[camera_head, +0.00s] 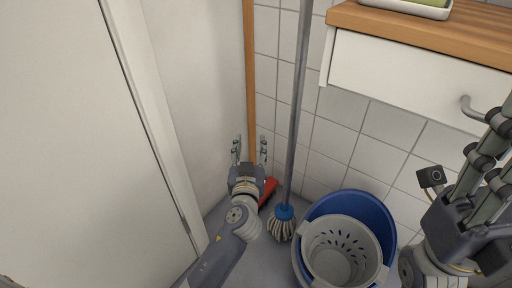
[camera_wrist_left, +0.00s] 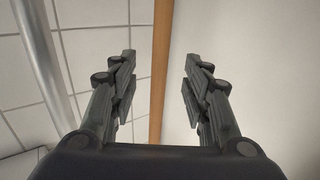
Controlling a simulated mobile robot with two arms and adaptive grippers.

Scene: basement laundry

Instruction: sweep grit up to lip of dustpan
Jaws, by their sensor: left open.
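A wooden stick (camera_head: 249,60) stands upright near the wall corner. It also shows in the left wrist view (camera_wrist_left: 161,70), in line with the gap between the fingers. My left gripper (camera_head: 250,148) is open and points up, with the stick's lower part seen between its fingers. I see no contact with the stick. A red piece (camera_head: 268,190) at floor level is partly hidden by my left gripper; I cannot tell if it is the dustpan or a broom head. I make out no grit. My right gripper (camera_head: 497,145) is at the right edge, its tips partly cut off.
A mop with a grey pole (camera_head: 299,95) and blue-and-grey head (camera_head: 283,224) stands right of my left gripper. A blue tub (camera_head: 383,214) holds a grey perforated basket (camera_head: 312,232). A white drawer (camera_head: 400,72) under a wooden top is at right. A pale door is at left.

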